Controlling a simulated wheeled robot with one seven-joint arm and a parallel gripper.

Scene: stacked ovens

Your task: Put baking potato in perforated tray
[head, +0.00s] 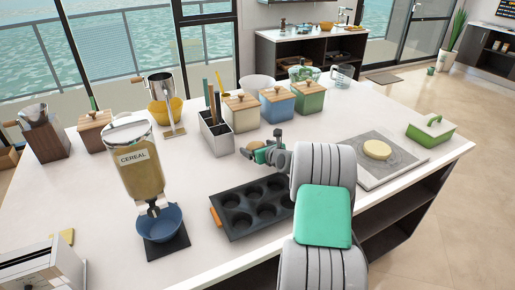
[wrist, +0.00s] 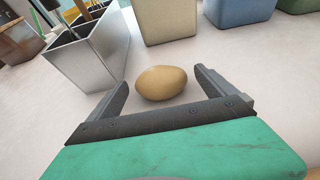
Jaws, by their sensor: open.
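A brown, egg-shaped baking potato (wrist: 161,83) lies on the white counter in the wrist view. In the head view only a small part of it (head: 257,145) shows beside my gripper (head: 260,146). My gripper (wrist: 160,80) is open, with one finger on each side of the potato and a visible gap on both sides. A dark tray with several round cups (head: 236,212) and an orange handle lies on the counter in front of my gripper. I cannot tell whether it is the perforated tray; I see no holes in it.
A grey utensil box (head: 217,138) and several lidded canisters (head: 277,106) stand behind my gripper. A cereal dispenser (head: 138,170) over a blue bowl (head: 160,222) stands at left. A grey board (head: 400,158) with a round yellow item (head: 377,149) lies at right.

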